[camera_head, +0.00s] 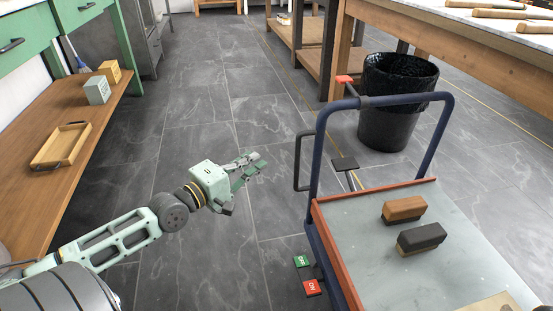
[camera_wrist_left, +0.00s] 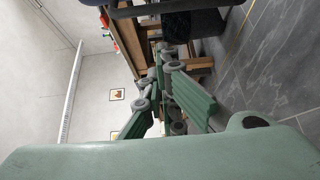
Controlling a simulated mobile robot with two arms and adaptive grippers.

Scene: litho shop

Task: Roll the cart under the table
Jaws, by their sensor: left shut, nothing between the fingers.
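The cart (camera_head: 465,208) stands at the lower right in the head view, with a flat grey bed, an orange-red edge and a blue tubular push handle (camera_head: 400,99). A smaller dark side grip (camera_head: 298,160) sticks out on its left. A wooden table (camera_head: 500,62) stands behind it at the upper right. My left gripper (camera_head: 252,164) is shut and empty above the floor, left of the handle and apart from it. Its green fingers also show in the left wrist view (camera_wrist_left: 168,108). My right gripper is not in view.
Two brown and dark blocks (camera_head: 404,208) lie on the cart bed. A black bin (camera_head: 388,124) stands behind the handle, near the table. Green and red ON/OFF pedals (camera_head: 312,288) sit at the cart's near left. A wooden shelf (camera_head: 92,105) lines the left; the tiled floor between is clear.

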